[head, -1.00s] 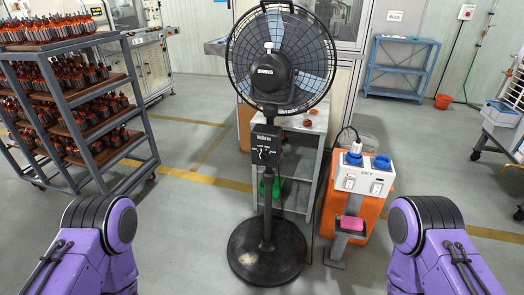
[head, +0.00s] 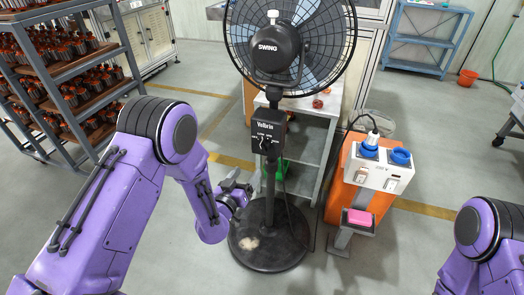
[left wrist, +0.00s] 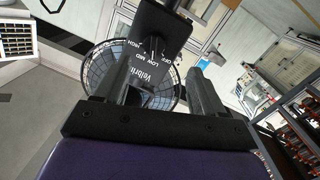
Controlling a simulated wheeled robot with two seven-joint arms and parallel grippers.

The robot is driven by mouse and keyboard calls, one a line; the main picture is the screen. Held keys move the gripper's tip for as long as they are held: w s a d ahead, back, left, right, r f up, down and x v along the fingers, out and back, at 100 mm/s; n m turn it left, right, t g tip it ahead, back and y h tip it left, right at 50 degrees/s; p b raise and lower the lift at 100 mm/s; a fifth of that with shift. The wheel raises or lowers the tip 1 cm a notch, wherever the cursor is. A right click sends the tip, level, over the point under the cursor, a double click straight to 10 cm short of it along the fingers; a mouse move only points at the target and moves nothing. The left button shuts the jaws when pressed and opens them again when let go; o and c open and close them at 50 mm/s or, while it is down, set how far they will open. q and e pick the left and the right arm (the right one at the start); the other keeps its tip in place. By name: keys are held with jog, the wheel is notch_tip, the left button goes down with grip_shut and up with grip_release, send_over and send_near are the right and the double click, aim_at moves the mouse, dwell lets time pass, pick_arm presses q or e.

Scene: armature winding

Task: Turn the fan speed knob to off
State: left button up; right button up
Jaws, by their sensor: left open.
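The black pedestal fan stands in the middle of the head view, its control box (head: 270,124) on the pole below the fan head. The speed knob (head: 265,145) is small and dark on the box front; its exact setting is too small to read. In the left wrist view the control box (left wrist: 163,22) shows printed speed labels, and the knob (left wrist: 154,46) appears between the finger ends. My left gripper (head: 236,184) is open and empty, below and left of the box, apparently apart from the knob. My right gripper is out of view.
The round fan base (head: 268,250) stands on the floor. An orange and white socket unit (head: 382,174) stands to the right, with a pink block (head: 359,217) on a ledge. A table (head: 310,120) is behind the fan. A loaded rack (head: 118,62) stands left.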

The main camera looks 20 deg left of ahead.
aim_at(261, 150)
pick_arm(q)
jog(key=w, duration=0.3)
jog(key=w+d+p, duration=0.1)
jog(key=w, duration=0.3)
jog(key=w+r, duration=0.1)
jog(key=w, duration=0.3)
jog(key=shift+d, duration=0.35)
jog(key=shift+c, duration=0.3)
jog(key=shift+f, duration=0.1)
jog(key=c, duration=1)
